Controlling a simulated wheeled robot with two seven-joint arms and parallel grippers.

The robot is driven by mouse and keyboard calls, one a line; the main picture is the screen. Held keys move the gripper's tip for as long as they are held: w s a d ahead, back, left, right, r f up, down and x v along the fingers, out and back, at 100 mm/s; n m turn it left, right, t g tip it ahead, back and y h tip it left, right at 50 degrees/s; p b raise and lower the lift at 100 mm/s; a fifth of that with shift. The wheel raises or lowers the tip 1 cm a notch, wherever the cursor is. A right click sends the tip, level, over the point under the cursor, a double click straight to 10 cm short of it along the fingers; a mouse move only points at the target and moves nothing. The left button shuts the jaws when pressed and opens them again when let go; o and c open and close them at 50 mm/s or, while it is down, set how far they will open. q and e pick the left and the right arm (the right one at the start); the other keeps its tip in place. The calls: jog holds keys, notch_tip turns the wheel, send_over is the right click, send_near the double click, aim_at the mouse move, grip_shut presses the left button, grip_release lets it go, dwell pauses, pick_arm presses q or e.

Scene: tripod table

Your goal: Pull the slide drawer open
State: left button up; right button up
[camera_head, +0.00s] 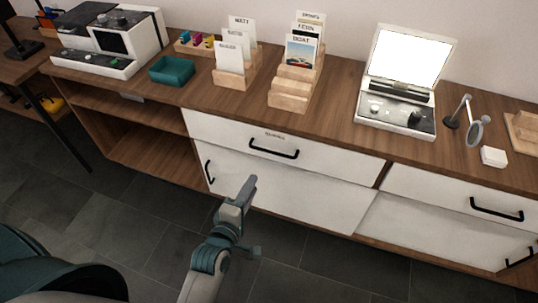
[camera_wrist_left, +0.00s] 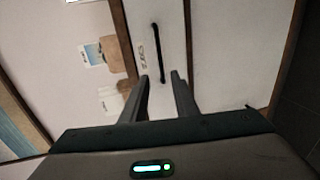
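The slide drawer (camera_head: 330,163) is the wide white upper front in the middle of the wooden cabinet, with a small label at its top edge. It looks flush with the cabinet. My left gripper (camera_head: 249,188) is in front of the cabinet, below the handle in the head view. Its fingers (camera_wrist_left: 161,82) are apart and empty. The right gripper is out of view.
A second white drawer (camera_head: 455,192) with a black handle is at right. The cabinet top (camera_head: 205,98) carries wooden card holders (camera_head: 293,90), a teal tray (camera_head: 172,71), a slide viewer with a bright screen (camera_head: 409,58) and a white scanner-like device (camera_head: 95,63). An open shelf (camera_head: 150,150) is at left.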

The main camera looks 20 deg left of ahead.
pick_arm(q)
jog(key=x, duration=1.6)
jog(key=shift+p, duration=0.35)
grip_shut()
